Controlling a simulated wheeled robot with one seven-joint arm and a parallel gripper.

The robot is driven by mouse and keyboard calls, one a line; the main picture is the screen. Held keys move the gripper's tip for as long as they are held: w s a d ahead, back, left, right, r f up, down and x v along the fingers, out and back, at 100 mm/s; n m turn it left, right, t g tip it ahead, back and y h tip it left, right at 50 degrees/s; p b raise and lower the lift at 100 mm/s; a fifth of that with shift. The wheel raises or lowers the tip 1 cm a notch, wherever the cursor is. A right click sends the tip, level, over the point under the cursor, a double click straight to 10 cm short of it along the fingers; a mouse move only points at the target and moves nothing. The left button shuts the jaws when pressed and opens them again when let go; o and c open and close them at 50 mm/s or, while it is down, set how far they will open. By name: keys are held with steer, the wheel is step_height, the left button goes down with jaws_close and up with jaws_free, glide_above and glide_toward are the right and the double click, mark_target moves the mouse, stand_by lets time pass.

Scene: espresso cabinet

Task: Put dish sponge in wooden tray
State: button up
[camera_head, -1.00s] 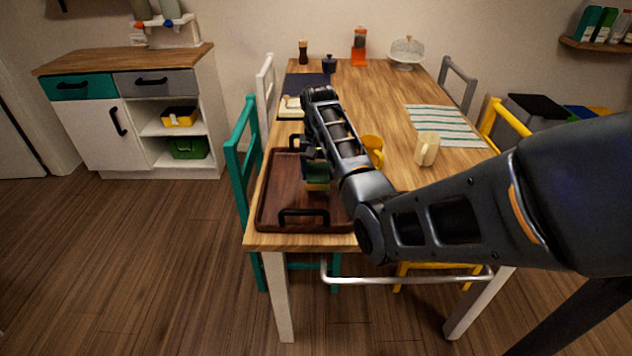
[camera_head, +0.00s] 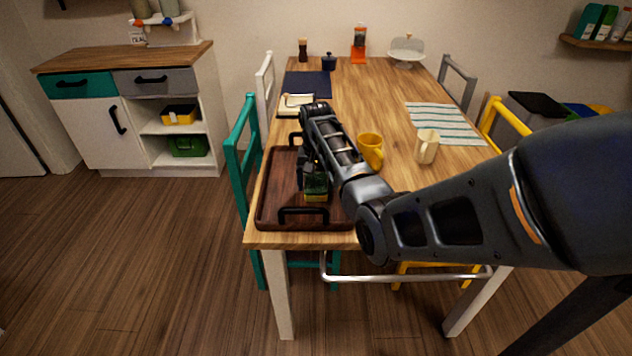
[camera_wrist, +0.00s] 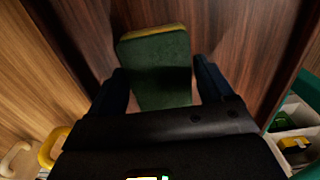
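The dish sponge (camera_head: 316,187), green with a yellow layer, is low over the wooden tray (camera_head: 276,195). Its green face (camera_wrist: 158,62) and yellow edge show in the wrist view. The dark brown tray has black handles and lies at the near left end of the table. Whether the sponge touches the tray floor is hard to tell.
A yellow mug (camera_head: 370,150) and a cream mug (camera_head: 427,147) stand right of the tray. A striped mat (camera_head: 445,122) lies beyond them. A teal chair (camera_head: 240,160) is close to the tray's left side. The far middle of the table is clear.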

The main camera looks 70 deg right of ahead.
mark_target(316, 183)
steer(key=shift+o, duration=0.8)
step_height(316, 183, up, 12)
steer(key=shift+r, duration=0.15)
